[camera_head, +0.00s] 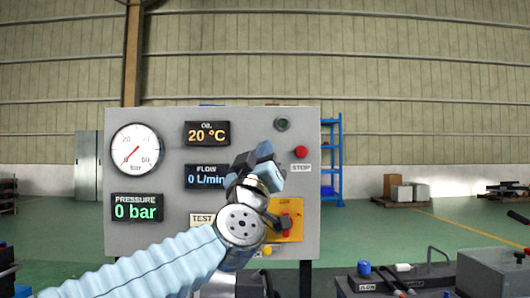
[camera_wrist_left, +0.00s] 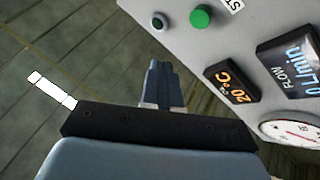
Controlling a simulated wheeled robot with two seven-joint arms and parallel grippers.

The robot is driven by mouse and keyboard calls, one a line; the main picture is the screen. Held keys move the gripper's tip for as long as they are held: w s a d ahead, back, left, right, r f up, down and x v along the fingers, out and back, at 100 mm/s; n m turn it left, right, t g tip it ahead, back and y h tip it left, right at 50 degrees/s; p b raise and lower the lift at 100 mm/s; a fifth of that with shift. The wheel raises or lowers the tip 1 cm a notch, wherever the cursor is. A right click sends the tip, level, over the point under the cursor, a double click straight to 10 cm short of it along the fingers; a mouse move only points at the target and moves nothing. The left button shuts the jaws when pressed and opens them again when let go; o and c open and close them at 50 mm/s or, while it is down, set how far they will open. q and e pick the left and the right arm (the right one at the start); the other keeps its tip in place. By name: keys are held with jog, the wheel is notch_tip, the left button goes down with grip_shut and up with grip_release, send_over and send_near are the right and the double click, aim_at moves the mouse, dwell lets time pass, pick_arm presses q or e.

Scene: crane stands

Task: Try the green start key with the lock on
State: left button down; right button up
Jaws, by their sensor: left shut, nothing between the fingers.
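The green start key (camera_wrist_left: 201,17) is a round green button on the grey panel (camera_head: 170,245), beside a partly cut-off label (camera_wrist_left: 233,4). In the head view my left gripper appears to hide it. My left gripper (camera_head: 265,150) is shut and empty in front of the panel's upper right. In the left wrist view its closed fingers (camera_wrist_left: 160,70) are apart from the key in the picture; the exact gap cannot be told. A yellow plate (camera_head: 296,206) with a red lock piece (camera_head: 286,222) is partly behind my left wrist. My right gripper is not in view.
A red stop button (camera_head: 301,152) is just right of my fingertips. A dark round lamp (camera_head: 282,124) is above them. A pressure gauge (camera_head: 135,148) and displays are left. A bench with a blue knob (camera_head: 364,268) stands at the lower right.

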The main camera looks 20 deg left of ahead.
pick_arm(q)
jog(key=w+a+p, duration=0.1)
jog(key=w+a, duration=0.1)
jog(key=w, duration=0.5)
jog(key=shift+w+p, duration=0.1)
jog(key=shift+p, duration=0.2)
dwell(1.8)
jog(key=shift+w+a, duration=0.15)
jog(key=shift+w, duration=0.15)
jog(key=shift+w+a, duration=0.15)
jog(key=shift+w, duration=0.35)
dwell(0.7)
jog(key=shift+s, duration=0.15)
jog(key=shift+s+d+b, duration=0.25)
jog(key=shift+s+b, duration=0.05)
jog(key=shift+s, duration=0.4)
